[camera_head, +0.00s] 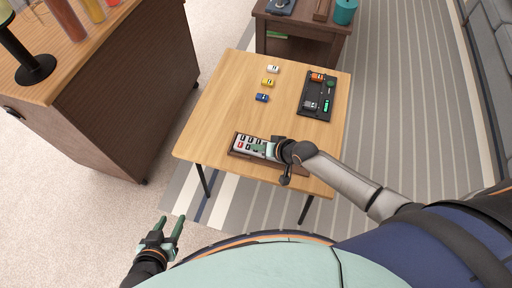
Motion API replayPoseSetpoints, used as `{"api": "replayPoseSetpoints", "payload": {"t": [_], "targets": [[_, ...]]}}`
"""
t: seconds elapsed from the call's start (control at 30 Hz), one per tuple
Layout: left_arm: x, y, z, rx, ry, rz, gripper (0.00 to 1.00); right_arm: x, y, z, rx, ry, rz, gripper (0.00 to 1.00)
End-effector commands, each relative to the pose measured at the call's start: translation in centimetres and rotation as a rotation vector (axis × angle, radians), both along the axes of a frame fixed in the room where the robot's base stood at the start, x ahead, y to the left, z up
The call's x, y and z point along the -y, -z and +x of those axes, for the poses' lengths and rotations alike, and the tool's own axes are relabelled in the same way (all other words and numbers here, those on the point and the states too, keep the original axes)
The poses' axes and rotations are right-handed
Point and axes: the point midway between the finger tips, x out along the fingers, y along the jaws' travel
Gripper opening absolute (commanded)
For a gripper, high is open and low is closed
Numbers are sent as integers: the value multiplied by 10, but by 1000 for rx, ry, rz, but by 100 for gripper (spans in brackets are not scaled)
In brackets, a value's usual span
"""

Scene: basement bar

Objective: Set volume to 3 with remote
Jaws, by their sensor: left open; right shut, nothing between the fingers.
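The remote (246,142), pale with dark and red buttons, lies on a dark brown tray (236,154) near the front edge of the small wooden table (222,107). My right gripper (268,150) is shut with nothing between its fingers. Its fingertips are at the right end of the remote and hide part of it; I cannot tell whether they touch a button. A black panel (322,88) at the table's right bears an orange device, a dark device and small green parts. My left gripper (172,224) is open and empty, low at the left, off the table.
White (272,69), yellow (267,83) and blue (262,97) blocks stand in a row mid-table. A brown bar counter (120,90) with a lamp stands at left. A dark side table (300,28) stands behind. The table's left part is clear.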

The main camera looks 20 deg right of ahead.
Motion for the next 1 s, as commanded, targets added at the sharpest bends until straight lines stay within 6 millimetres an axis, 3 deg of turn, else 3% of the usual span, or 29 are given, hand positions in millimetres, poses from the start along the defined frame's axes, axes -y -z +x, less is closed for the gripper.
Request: {"api": "replayPoseSetpoints", "payload": {"t": [0.3,0.67,1.0], "targets": [[0,-17,0,0,0,0,50,0,-14,-1,-2,0,0,0],[0,-17,0,0,0,0,50,0,-14,-1,-2,1,0,0],[0,-47,0,0,0,0,50,0,-44,-1,-2,1,0,0]]}}
